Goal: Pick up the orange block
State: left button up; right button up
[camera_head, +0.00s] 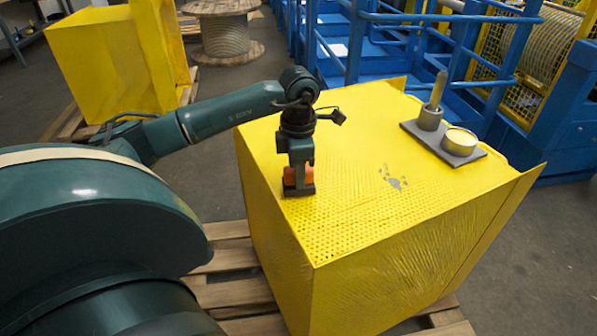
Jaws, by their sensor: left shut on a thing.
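The orange block (291,178) is at the left side of the yellow box top (350,130), mostly hidden by my left gripper (299,185). The gripper points straight down and is shut on the block. Only small orange patches show between and beside the fingers. The block is at or very near the box's surface; I cannot tell whether it touches. My right gripper is not in view.
A grey plate (452,158) on the box's right side holds an upright peg in a cup (430,112) and a short round cup (460,141). The middle of the top is clear, with worn grey spots. Blue railings (400,50) stand behind; a wooden pallet (235,290) lies below.

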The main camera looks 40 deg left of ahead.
pick_arm(q)
jog(key=shift+r, duration=0.15)
notch_tip(320, 180, up, 10)
jog(key=shift+f, duration=0.1)
dwell(0.3)
jog(key=o, duration=0.4)
jog(key=shift+c, duration=1)
